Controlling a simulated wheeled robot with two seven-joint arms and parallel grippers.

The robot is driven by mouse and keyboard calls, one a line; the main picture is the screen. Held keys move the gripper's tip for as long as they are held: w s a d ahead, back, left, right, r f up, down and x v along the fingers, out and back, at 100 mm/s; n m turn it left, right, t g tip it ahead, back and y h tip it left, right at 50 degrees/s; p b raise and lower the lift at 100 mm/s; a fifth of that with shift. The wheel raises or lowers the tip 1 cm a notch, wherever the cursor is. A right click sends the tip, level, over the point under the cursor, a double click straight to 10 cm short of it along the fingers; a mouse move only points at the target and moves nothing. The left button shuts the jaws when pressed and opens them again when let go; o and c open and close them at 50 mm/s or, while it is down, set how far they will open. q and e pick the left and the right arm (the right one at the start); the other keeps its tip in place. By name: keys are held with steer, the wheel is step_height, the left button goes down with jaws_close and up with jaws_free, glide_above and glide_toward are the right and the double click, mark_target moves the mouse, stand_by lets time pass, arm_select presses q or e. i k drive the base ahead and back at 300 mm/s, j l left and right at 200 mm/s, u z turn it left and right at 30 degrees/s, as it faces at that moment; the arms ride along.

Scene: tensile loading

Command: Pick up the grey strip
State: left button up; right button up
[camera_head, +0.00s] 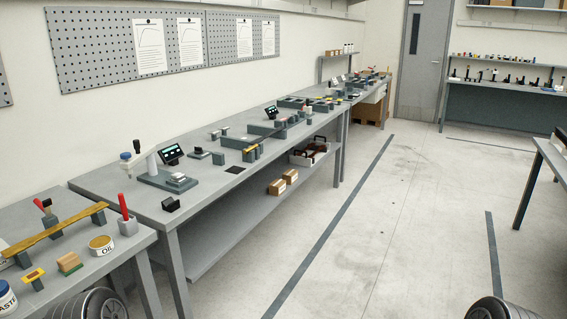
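I cannot single out a grey strip for certain; the small parts on the long bench (107,184) are too small to tell apart. Further along lie several low grey blocks, some with yellow parts. Neither gripper shows. Only dark rounded parts, probably of my own arms, show at the bottom left and bottom right edges.
Boxes (283,182) lie on the lower shelf. The floor (370,230) right of the benches is clear.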

mark_target(258, 141)
steer(key=i+z, duration=0.1)
steer(key=i, duration=0.4)
steer(key=i+j+z, duration=0.1)
steer(key=i, duration=0.35)
steer(key=i+j+z, duration=0.1)
steer(key=i, duration=0.4)
steer(key=i+j+z, duration=0.1)
steer(key=i, duration=0.4)
steer(key=i+j+z, duration=0.15)
steer(key=i, duration=0.3)
steer(key=i+j+z, duration=0.35)
steer(key=i+j, duration=0.2)
steer(key=i, duration=0.05)
